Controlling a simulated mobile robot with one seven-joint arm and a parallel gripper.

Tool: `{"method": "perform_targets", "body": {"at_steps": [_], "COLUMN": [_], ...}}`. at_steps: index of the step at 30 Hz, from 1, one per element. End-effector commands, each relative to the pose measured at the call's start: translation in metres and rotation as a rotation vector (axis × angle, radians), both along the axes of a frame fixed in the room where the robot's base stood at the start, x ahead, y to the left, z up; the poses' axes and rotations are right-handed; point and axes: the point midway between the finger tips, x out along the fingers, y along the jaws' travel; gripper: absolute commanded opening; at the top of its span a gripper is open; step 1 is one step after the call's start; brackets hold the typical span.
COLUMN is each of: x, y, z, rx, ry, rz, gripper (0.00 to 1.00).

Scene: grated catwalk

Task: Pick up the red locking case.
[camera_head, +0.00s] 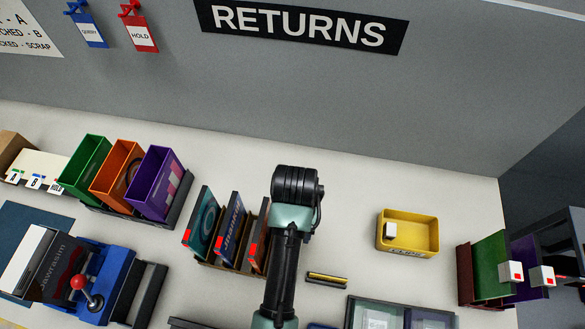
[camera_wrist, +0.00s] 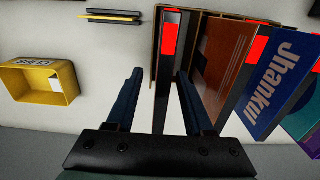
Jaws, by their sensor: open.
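In the head view this case (camera_head: 261,238) is partly hidden behind my arm. The fingers do not show in the head view. No other case looks red overall, though several carry red tabs.
A blue case (camera_head: 230,230) and a teal case (camera_head: 203,224) stand beside it in the rack. A yellow bin (camera_head: 427,242) is to the right, with a small yellow-black item (camera_head: 327,278) between. Purple, orange and green bins stand left. A grey wall rises behind.

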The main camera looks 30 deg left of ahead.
Motion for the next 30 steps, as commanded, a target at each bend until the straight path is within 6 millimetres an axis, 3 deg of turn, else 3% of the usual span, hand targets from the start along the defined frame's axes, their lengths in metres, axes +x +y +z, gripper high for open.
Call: {"method": "perform_targets", "body": {"at_steps": [5,13,22,30], "x": [-0.003,-0.007,-0.006,-0.006], "y": [0.000,0.000,0.000,0.000], "z": [-0.012,-0.049,-0.054,-0.054], "rx": [-0.001,0.000,0.001,0.001], "ry": [0.003,0.000,-0.003,-0.002], "rz": [0.000,0.000,0.000,0.000], "gripper": [0.53,0.53,0.53,0.04]}}
